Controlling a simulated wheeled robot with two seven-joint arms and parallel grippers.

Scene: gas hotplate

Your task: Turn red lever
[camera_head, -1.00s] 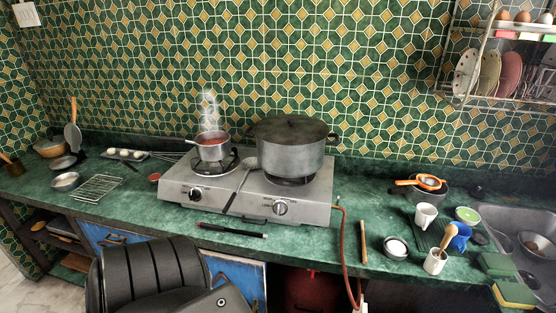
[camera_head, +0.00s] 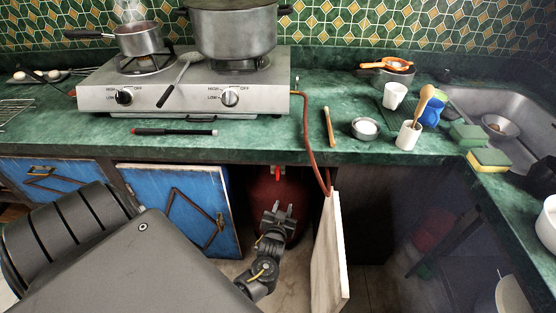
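The red lever (camera_head: 278,171) sits on top of a dark red gas cylinder (camera_head: 262,194), in the open cupboard under the counter. The orange hose runs down from the hotplate to the cylinder's right side. My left gripper (camera_head: 281,208) is in front of the cylinder, below the lever and apart from it. Its fingers point up and look spread with nothing between them. The gripper hides part of the cylinder's lower body. My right gripper is not in view.
A pale open door (camera_head: 328,255) stands just right of my gripper. A blue cupboard door (camera_head: 180,205) is on the left. The counter edge (camera_head: 240,155) overhangs the cylinder. The hotplate (camera_head: 190,92) carries a saucepan (camera_head: 139,40) and a large pot (camera_head: 233,33).

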